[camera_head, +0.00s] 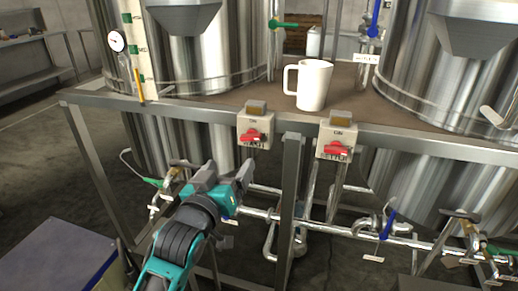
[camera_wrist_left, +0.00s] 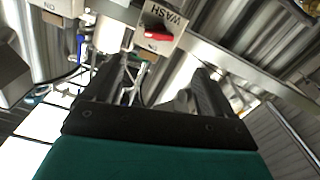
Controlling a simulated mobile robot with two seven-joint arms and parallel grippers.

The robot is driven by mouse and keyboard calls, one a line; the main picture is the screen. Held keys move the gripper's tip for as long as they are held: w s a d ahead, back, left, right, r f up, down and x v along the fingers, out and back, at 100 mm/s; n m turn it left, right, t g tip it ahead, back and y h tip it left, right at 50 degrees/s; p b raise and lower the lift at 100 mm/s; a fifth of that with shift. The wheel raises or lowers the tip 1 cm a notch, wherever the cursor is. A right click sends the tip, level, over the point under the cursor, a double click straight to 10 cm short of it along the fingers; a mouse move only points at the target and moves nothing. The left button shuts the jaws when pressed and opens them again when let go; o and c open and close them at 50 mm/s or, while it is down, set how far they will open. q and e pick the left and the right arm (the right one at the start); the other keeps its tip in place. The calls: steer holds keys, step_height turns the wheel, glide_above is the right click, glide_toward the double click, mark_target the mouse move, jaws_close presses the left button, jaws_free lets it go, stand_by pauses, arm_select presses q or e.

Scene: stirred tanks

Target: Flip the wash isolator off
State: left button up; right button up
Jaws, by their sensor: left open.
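The wash isolator (camera_head: 254,129) is a small beige box with a red handle (camera_head: 251,137) on the frame's front rail, left of a similar box. The handle lies roughly across the box. In the wrist view the handle shows beyond the gap between the fingers (camera_wrist_left: 158,78). My right gripper is not in view.
A second beige isolator (camera_head: 337,138) with a red handle sits to the right. A white mug (camera_head: 312,85) stands on the deck above, between steel tanks. A frame post (camera_head: 291,195) stands between the isolators. Pipes with a blue-handled valve (camera_head: 388,224) run below.

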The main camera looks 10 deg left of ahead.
mark_target(249, 137)
arm_select(q)
steer(key=w, duration=1.1)
steer(key=shift+w+d+r+b, duration=0.15)
steer(key=shift+w+d+b, duration=0.15)
steer(key=shift+b, duration=0.1)
steer(key=shift+w, duration=0.7)
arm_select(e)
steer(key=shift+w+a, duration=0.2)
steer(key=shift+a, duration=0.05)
